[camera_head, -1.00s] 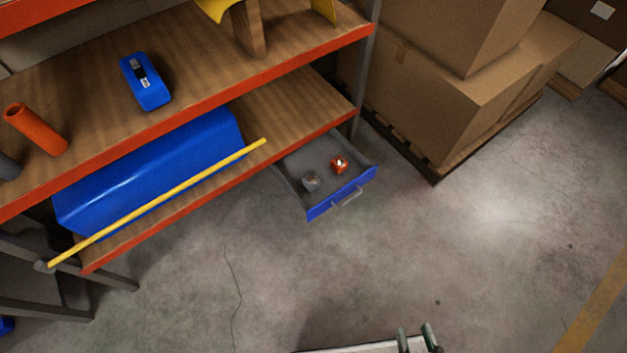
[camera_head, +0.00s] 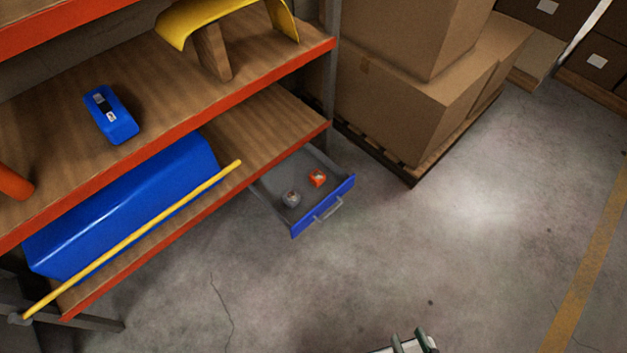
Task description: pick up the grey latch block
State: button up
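A small grey block (camera_head: 291,198) lies in an open drawer (camera_head: 323,209) with a blue front, under the right end of the lower shelf. It fits the grey latch block, but its details are too small to tell. A small orange block (camera_head: 317,177) lies in the same drawer, behind and to the right of the grey one, apart from it. My gripper (camera_head: 408,342) is only partly in view at the bottom edge, well away from the drawer. Two dark finger parts show there, but not whether they are open or shut.
The shelf rack (camera_head: 285,105) stands at the left, holding a blue case (camera_head: 111,115), a blue cover (camera_head: 130,205) and a yellow pole (camera_head: 140,232). Cardboard boxes (camera_head: 405,105) on a pallet stand right of the drawer. The concrete floor (camera_head: 330,285) before the drawer is clear.

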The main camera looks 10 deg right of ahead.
aim_at(293, 202)
jog(key=i+j+z, duration=0.1)
jog(key=i+j, duration=0.15)
jog(key=i+j+z, duration=0.15)
jog(key=i+j, duration=0.15)
jog(key=i+j+z, duration=0.1)
jog(key=j, duration=0.25)
jog(key=i+j+z, duration=0.15)
jog(key=i+j, duration=0.2)
jog(key=i+j+z, duration=0.1)
jog(key=j, duration=0.3)
jog(key=i+j+z, duration=0.15)
jog(key=i+j, duration=0.15)
jog(key=i+j+z, duration=0.1)
jog(key=j, duration=0.4)
jog(key=i, duration=0.1)
